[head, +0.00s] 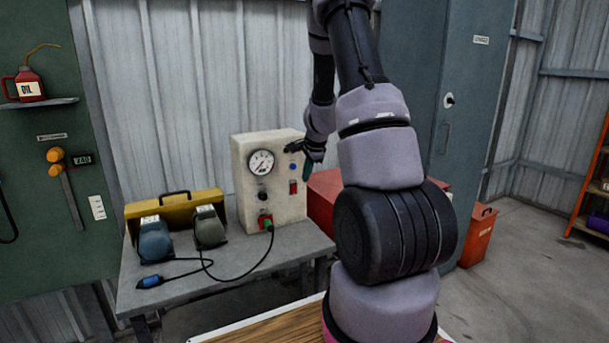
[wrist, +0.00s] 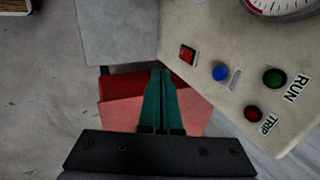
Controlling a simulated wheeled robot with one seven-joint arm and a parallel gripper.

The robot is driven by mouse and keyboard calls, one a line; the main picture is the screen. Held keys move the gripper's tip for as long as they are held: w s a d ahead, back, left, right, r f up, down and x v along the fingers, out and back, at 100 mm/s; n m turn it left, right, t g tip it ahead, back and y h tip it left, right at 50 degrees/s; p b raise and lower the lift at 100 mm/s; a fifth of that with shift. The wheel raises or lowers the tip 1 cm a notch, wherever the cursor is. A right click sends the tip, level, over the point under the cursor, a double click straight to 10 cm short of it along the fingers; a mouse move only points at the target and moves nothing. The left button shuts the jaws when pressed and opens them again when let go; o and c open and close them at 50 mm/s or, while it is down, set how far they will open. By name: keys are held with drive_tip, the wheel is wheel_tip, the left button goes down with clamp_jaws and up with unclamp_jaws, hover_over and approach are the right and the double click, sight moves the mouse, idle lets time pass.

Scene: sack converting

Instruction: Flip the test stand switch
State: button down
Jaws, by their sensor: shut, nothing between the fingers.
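The test stand (head: 266,207) is a cream box on a grey bench, with a round gauge on its front. Its red rocker switch (head: 292,187) sits low on the right of the front, below a blue button. In the wrist view the red switch (wrist: 187,53) is near the panel edge, with the blue button (wrist: 220,73) beside it. My gripper (head: 306,171) is at the right side of the box front. Its teal fingers (wrist: 160,73) are together and empty, pointing past the panel edge, a little left of the switch in the wrist view. I see no contact. The switch position is unclear.
A green RUN lamp (wrist: 273,77) and a red TRIP lamp (wrist: 253,114) are on the panel. A green-and-red plug (head: 267,222) with a black cable is at the box's lower front. Two motor-like units (head: 154,241) and a yellow toolbox (head: 180,209) stand left. A red box (head: 323,196) is behind my gripper.

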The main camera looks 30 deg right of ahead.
sight(294, 189)
drive_tip(key=w+f, duration=0.6)
drive_tip(key=w, duration=0.1)
idle(0.3)
drive_tip(key=shift+a, duration=0.15)
